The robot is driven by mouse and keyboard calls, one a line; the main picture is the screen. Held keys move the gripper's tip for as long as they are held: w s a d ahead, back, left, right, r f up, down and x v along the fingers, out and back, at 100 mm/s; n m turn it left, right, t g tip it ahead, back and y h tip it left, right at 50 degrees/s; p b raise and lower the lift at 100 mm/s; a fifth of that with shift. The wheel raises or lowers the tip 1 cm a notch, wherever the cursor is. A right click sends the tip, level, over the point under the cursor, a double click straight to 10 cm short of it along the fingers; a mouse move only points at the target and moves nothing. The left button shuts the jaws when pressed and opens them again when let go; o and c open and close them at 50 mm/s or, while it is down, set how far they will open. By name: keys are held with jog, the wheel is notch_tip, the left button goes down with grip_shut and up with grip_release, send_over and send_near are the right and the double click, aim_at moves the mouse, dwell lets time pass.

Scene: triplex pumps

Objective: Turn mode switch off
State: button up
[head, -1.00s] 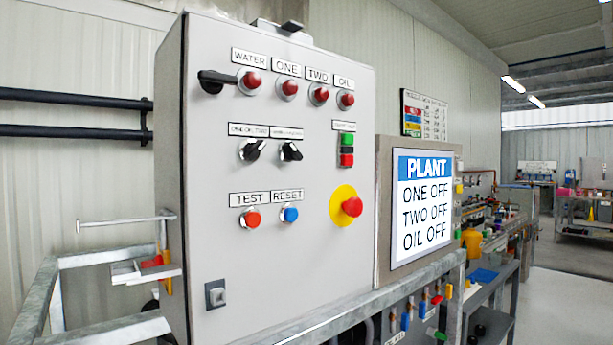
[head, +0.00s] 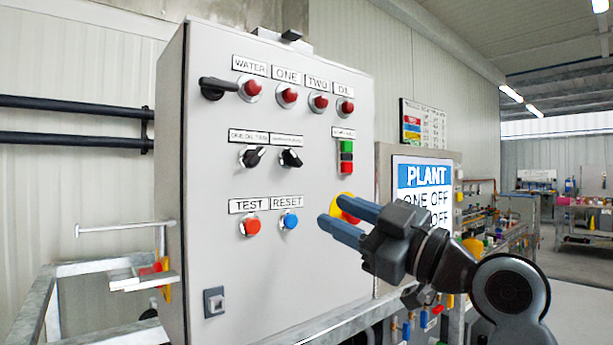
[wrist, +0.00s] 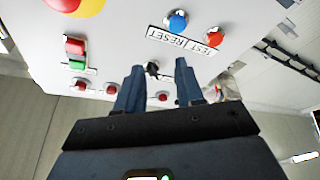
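Two black selector switches, a left one (head: 252,157) and a right one (head: 290,157), sit on the front of the grey control cabinet (head: 230,270). Their labels are too blurred to tell which is the mode switch. Both knobs look tilted. My gripper (head: 328,209) is open and empty, in front of the panel's lower right, overlapping the emergency stop in the head view. In the wrist view, picture upside down, a black selector (wrist: 152,68) shows between the open fingers (wrist: 160,66), apparently the right one. No contact is visible.
A red emergency stop on yellow (head: 345,206) is partly hidden by my fingers. A red test button (head: 250,225), blue reset button (head: 289,221), green and red push buttons (head: 346,157) and a black lever (head: 217,87) are nearby. The PLANT sign (head: 425,175) is partly covered.

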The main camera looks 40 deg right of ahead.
aim_at(298, 160)
jog(key=w+r+n, duration=0.1)
jog(key=r, duration=0.1)
jog(key=w+a+r+n+y+p, duration=0.1)
jog(key=w+r, duration=0.1)
jog(key=r, duration=0.1)
jog(key=w+a+r+n, duration=0.1)
jog(key=w+r, duration=0.1)
jog(key=shift+r+n+y+p, duration=0.3)
jog(key=shift+r+y+p, duration=0.05)
jog(key=shift+y, duration=0.05)
jog(key=shift+w+a, duration=0.1)
jog(key=shift+w, duration=0.5)
jog(key=shift+c, duration=0.5)
grip_shut()
